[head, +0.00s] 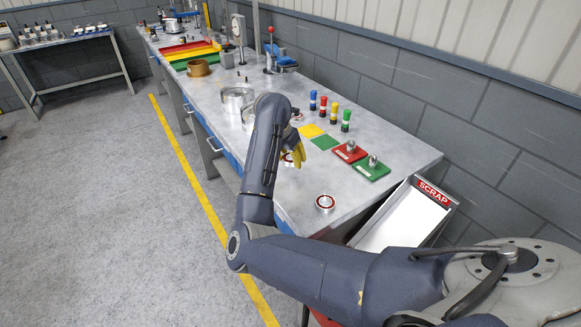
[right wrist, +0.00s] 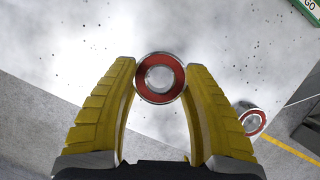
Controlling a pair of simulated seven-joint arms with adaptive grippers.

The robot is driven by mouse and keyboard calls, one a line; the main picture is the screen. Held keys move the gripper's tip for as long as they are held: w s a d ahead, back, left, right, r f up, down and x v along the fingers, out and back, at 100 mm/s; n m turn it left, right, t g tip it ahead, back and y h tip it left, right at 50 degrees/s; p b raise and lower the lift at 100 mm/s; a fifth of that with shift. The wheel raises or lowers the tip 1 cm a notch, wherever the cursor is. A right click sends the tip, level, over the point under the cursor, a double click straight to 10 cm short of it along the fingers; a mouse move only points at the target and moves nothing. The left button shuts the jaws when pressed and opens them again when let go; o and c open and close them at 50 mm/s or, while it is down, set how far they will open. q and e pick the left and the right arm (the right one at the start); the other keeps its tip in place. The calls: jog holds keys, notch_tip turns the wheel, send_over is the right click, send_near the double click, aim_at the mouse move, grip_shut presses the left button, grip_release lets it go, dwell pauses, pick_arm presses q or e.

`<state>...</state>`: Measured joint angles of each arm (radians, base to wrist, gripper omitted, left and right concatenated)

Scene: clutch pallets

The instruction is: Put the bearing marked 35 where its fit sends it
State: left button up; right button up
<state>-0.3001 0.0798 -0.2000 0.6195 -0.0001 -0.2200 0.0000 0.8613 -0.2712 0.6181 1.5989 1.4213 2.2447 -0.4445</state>
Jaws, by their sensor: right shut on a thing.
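My right gripper (head: 297,152) has yellow fingers, low over the bench top. In the right wrist view its fingertips (right wrist: 160,80) are shut on a bearing (right wrist: 160,78) with a red ring and steel rims. In the head view this bearing (head: 287,157) is partly hidden by the fingers. A second red-ringed bearing (head: 325,203) lies on the bench near its front end; in the right wrist view a red-ringed bearing (right wrist: 253,121) lies to the right of the fingers. No number can be read on either. My left gripper is not in view.
A yellow pad (head: 311,131), a green pad (head: 325,142), a red gauge plate (head: 350,152) and a green gauge plate (head: 371,168) lie along the right side. Coloured cylinders (head: 334,112) stand behind. A SCRAP chute (head: 402,215) adjoins the bench end. Steel rings (head: 236,99) stand farther back.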

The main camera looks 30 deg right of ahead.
aim_at(290, 172)
jog(key=shift+f, duration=2)
jog(key=shift+f, duration=0.25)
jog(key=o, duration=1.5)
jog(key=shift+f, duration=0.1)
jog(key=shift+a+r, duration=0.1)
jog(key=shift+r, duration=0.4)
jog(key=shift+v, duration=3.55)
